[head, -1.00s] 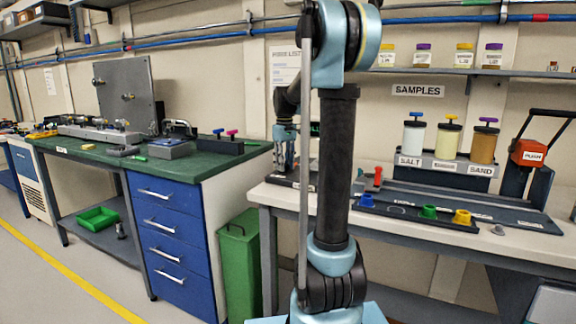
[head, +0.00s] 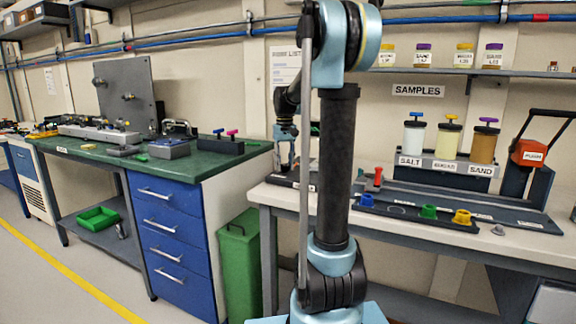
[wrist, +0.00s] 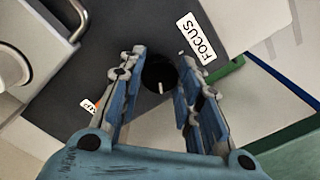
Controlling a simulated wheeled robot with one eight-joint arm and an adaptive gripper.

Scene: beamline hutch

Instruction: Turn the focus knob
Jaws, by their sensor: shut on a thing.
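The focus knob (wrist: 158,74) is a round black knob with a pale pointer line, on a dark grey panel (wrist: 120,28) in the wrist view. A white label reading FOCUS (wrist: 196,38) is beside it. My gripper (wrist: 160,62) has one blue finger on each side of the knob and is shut on it. The pointer line points toward the bottom of the wrist picture. In the head view my gripper (head: 284,158) is over the left end of the right-hand bench, partly behind my arm; the knob cannot be made out there.
The wrist view shows a metal handle (wrist: 80,20) and a second, partly hidden label (wrist: 90,106). On the right bench (head: 535,240) are a dark tray with coloured cups (head: 428,211) and sample dispensers (head: 448,140). A green bin (head: 240,262) stands between the benches.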

